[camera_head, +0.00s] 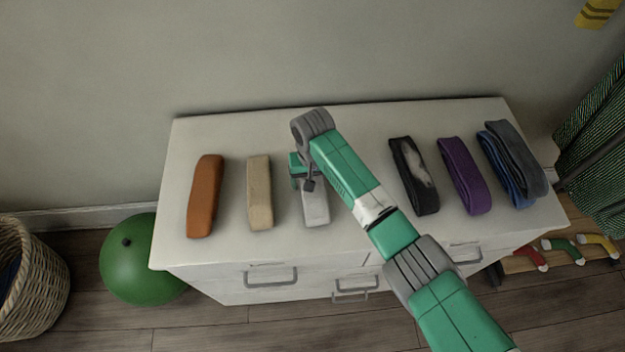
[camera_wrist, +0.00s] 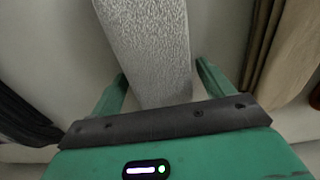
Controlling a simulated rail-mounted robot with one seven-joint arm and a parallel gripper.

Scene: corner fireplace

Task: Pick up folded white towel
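The folded white towel (camera_head: 316,208) lies on top of the white dresser, between a beige towel and a black-and-white one. My arm hides its far part in the head view. In the wrist view the towel (camera_wrist: 150,40) is pale, with a fine rough texture, and runs between my two fingers. My gripper (camera_head: 303,183) is over the towel; in the wrist view my gripper (camera_wrist: 161,76) is open, one green finger on each side of it. I cannot tell whether the fingers touch it.
An orange towel (camera_head: 205,196) and the beige towel (camera_head: 259,193) lie to the left. The black-and-white towel (camera_head: 414,175), a purple towel (camera_head: 464,175) and blue-grey ones (camera_head: 515,160) lie to the right. A green ball (camera_head: 142,262) and a wicker basket (camera_head: 35,285) stand on the floor.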

